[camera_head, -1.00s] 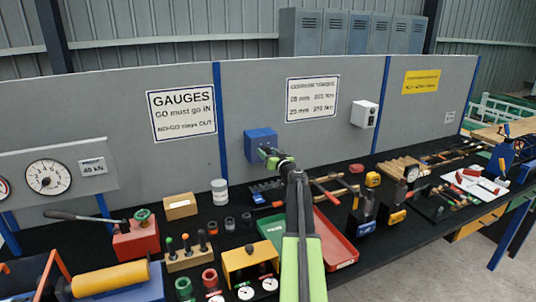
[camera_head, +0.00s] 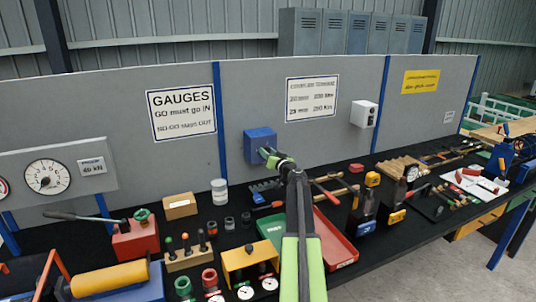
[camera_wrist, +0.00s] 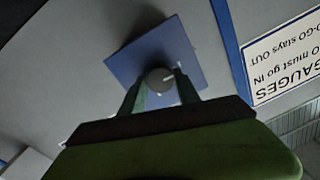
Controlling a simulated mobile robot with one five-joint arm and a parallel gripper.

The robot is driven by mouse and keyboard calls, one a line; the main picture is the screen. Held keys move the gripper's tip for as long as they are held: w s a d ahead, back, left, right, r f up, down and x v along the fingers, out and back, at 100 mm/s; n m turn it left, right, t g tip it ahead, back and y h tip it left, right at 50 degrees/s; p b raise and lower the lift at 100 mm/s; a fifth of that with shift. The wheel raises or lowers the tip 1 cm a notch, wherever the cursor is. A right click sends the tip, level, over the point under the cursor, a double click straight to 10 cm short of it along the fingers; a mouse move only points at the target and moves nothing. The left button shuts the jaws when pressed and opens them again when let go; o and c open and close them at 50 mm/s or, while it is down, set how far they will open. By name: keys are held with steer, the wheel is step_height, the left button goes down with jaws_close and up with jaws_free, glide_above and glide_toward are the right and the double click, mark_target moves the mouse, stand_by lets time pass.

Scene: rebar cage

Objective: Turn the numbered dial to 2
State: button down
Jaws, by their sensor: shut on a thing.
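The numbered dial is a round grey knob (camera_wrist: 160,81) with a white pointer mark, on a blue square plate (camera_wrist: 150,50) in the wrist view. The pointer mark points toward the picture's right and slightly up. Numbers on the plate are too small and dark to read. In the head view the blue box (camera_head: 261,139) is fixed to the grey wall panel. My gripper (camera_wrist: 162,88) has one finger on each side of the knob and is shut on it. In the head view my gripper (camera_head: 268,155) hides the knob.
A GAUGES sign (camera_head: 181,111) hangs left of the box. A white switch box (camera_head: 364,114) is on the panel to the right. Below, a red tray (camera_head: 336,243), a yellow block (camera_head: 250,259) and several tools crowd the black bench.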

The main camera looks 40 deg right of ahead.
steer(key=m+b, duration=0.1)
steer(key=m, duration=1)
steer(key=shift+f+h, duration=0.1)
steer(key=shift+h, duration=0.2)
stand_by(0.4)
steer(key=c, duration=0.9)
jaws_free()
steer(key=v, duration=0.5)
steer(key=b+v, duration=0.1)
steer(key=v, duration=1.1)
steer(key=shift+s+f, duration=0.25)
steer(key=shift+f, duration=0.15)
